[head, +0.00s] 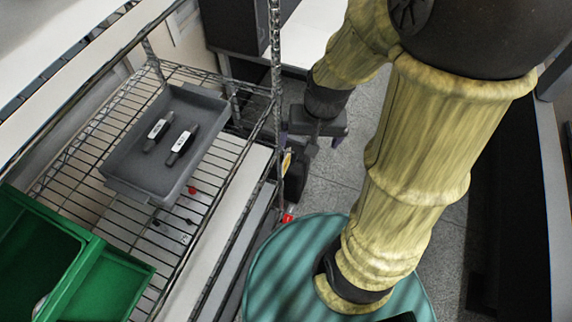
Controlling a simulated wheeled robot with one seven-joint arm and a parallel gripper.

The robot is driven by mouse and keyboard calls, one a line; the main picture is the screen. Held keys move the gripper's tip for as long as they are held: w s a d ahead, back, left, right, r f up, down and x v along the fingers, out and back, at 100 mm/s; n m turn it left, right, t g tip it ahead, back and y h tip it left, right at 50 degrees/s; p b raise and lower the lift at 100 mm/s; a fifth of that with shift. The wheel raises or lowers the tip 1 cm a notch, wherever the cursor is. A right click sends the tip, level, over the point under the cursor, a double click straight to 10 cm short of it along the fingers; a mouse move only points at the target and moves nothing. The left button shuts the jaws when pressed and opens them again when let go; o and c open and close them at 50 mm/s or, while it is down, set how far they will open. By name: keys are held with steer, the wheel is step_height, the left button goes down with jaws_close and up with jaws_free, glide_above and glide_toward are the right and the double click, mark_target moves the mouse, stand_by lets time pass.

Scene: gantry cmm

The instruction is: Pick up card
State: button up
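I cannot clearly make out a card. A small pale flat piece with dark marks (186,238) shows at the wire shelf, below the grey tray's near corner, and may be the card. It is too small to tell. My gripper (311,141) is right of the shelf's post, past the shelf's right edge and apart from the tray and the pale piece. Its two fingers look spread apart, with nothing seen held between them.
A grey tray (125,178) on the wire shelf (72,182) holds two dark devices with white labels (157,130) (183,139). A green bin (110,280) stands at lower left. The shelf's metal post (276,60) rises between the tray and my gripper. Grey floor (340,175) shows at right.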

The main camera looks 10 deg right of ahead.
steer(key=w+d+f+m+t+y+b, duration=0.1)
steer(key=w+d+f+m+y+b, duration=0.1)
steer(key=f+m, duration=0.5)
steer(key=w+d+f+m+t+y+b, duration=0.1)
steer(key=w+d+f+m+b, duration=0.3)
steer(key=f+b, duration=0.5)
steer(key=w+d+f+m+t+y+b, duration=0.1)
steer(key=w+d+f+m+y+b, duration=0.2)
steer(key=f+m, duration=0.7)
steer(key=w+m+b, duration=0.1)
steer(key=w+b, duration=0.1)
steer(key=w, duration=0.1)
steer(key=shift+w+y+b, duration=0.3)
steer(key=shift+w+b, duration=0.1)
steer(key=shift+d, duration=0.1)
glide_toward(287, 156)
steer(key=x, duration=0.4)
steer(key=shift+a+f+b, duration=0.3)
steer(key=shift+a+b, duration=0.15)
steer(key=shift+x, duration=2.65)
steer(key=shift+w+d, duration=0.1)
steer(key=shift+w, duration=0.1)
